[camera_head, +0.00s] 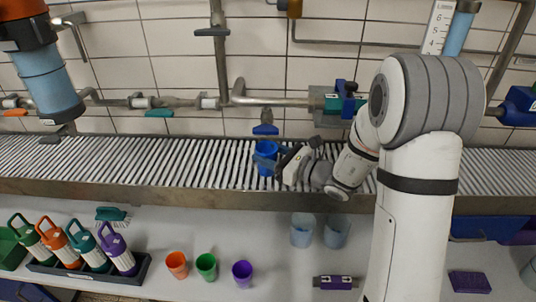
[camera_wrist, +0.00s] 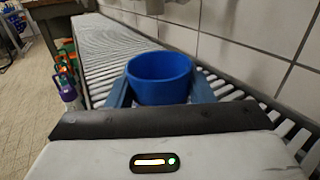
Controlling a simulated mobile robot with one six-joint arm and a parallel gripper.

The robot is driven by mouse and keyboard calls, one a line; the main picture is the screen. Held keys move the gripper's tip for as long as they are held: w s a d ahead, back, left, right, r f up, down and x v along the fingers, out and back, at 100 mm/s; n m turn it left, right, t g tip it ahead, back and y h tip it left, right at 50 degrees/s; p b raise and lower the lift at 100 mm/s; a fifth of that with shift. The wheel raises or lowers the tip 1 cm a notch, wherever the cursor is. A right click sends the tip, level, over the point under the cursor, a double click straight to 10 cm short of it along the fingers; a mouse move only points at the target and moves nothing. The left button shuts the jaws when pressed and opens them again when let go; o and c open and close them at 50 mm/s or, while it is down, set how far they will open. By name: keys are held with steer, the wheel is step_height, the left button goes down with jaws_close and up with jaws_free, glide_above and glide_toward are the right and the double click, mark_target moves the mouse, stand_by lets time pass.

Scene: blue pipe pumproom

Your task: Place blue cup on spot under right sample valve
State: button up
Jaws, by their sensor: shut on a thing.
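The blue cup (camera_head: 266,158) is upright at the slatted grey rack, in the middle of the head view. My gripper (camera_head: 267,160) reaches it from the right and is shut around its sides. In the wrist view the blue cup (camera_wrist: 160,77) sits between the two blue-grey fingers of my gripper (camera_wrist: 160,92), its open rim facing up. A blue valve (camera_head: 265,128) is on the wall side directly behind the cup. Whether the cup's base touches the slats cannot be told. No marked spot is visible under the cup.
Pipes with valves run along the tiled wall behind the rack (camera_head: 120,165). On the lower shelf stand an orange cup (camera_head: 177,264), a green cup (camera_head: 206,266), a purple cup (camera_head: 242,273) and two clear beakers (camera_head: 302,230). The rack left of the cup is clear.

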steer(key=shift+f, duration=0.2)
steer(key=o, duration=1)
steer(key=shift+o, duration=0.2)
steer(key=shift+r, duration=0.15)
